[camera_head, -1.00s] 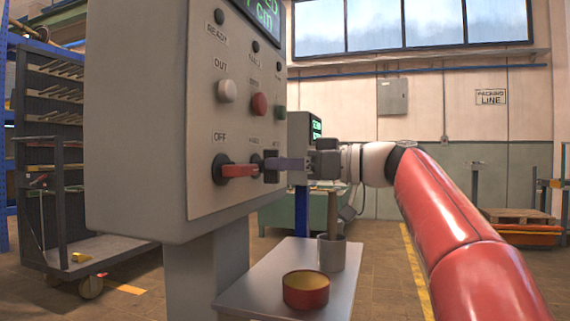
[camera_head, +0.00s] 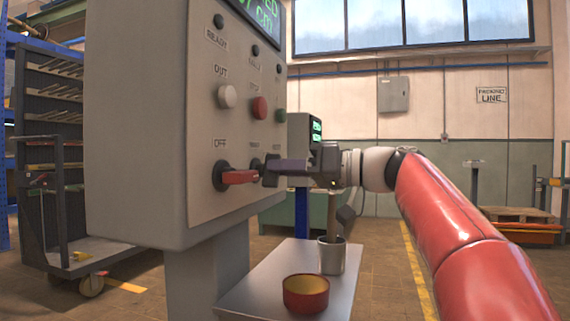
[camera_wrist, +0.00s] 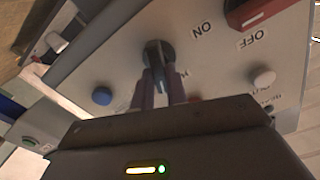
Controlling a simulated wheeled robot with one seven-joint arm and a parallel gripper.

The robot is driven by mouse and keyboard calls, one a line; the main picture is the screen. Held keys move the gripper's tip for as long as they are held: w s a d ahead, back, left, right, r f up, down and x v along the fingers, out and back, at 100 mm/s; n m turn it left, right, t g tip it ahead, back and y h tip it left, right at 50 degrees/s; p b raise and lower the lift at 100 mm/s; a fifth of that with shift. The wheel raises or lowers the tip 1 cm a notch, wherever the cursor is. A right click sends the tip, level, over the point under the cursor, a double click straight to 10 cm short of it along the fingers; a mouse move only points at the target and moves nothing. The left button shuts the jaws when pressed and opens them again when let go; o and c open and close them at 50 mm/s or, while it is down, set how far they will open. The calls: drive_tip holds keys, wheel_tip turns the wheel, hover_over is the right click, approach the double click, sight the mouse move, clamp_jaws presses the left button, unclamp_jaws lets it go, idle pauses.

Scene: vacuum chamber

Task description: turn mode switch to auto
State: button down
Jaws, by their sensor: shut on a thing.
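The control panel (camera_head: 205,120) stands at left in the head view. Its dark knob (camera_wrist: 158,55), taken as the mode switch, sits right of the red-handled switch (camera_head: 238,177). That red handle also shows at the top right of the wrist view (camera_wrist: 255,10), near the OFF and ON labels. My gripper (camera_head: 272,172) reaches in from the right, level with the knob. In the wrist view its two fingers (camera_wrist: 158,85) are shut on the knob's dark handle. My fingers mostly hide the knob in the head view, and its exact setting cannot be read.
White (camera_head: 227,96), red (camera_head: 260,107) and green buttons sit above the switches. A small table (camera_head: 255,290) below my gripper holds a red-and-yellow bowl (camera_head: 306,294) and a grey cup (camera_head: 332,256) with a rod in it. A shelf cart (camera_head: 60,150) stands at far left.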

drive_tip(key=shift+w+f+m+p, duration=0.1)
drive_tip(key=shift+m+p, duration=0.6)
drive_tip(key=shift+m, duration=1.2)
drive_tip(key=shift+w+m+p, duration=0.1)
drive_tip(key=shift+m+p, duration=0.6)
drive_tip(key=shift+m, duration=1.2)
drive_tip(key=c, duration=1.4)
unclamp_jaws()
drive_tip(key=v, duration=0.8)
drive_tip(key=shift+b, duration=0.4)
